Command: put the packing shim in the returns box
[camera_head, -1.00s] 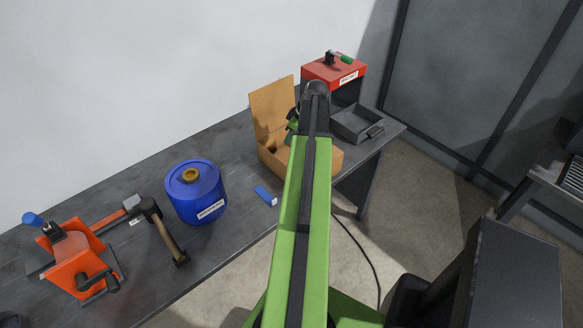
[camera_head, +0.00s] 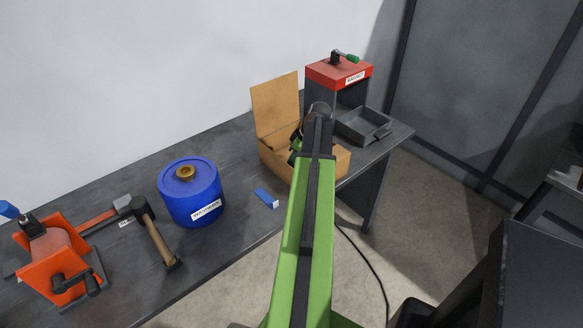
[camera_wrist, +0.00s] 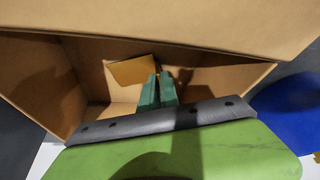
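The cardboard box (camera_head: 276,103) stands open on the bench with its lid raised; I cannot read any label on it, so I cannot tell if it is the returns box. My gripper (camera_wrist: 158,80) reaches into this box in the wrist view. Its two green fingers are close together, and I cannot tell if anything thin is between them. An orange-tan flat patch (camera_wrist: 131,70) shows in the box just left of the fingertips; it may be the packing shim or lit cardboard. In the head view my arm hides most of the gripper.
A blue drum (camera_head: 190,192), a small blue piece with a white end (camera_head: 265,197), a hammer (camera_head: 156,232) and an orange clamp-like device (camera_head: 50,265) lie left of the box. A grey tray (camera_head: 362,126) and a red-topped labelled stand (camera_head: 338,72) are right and behind.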

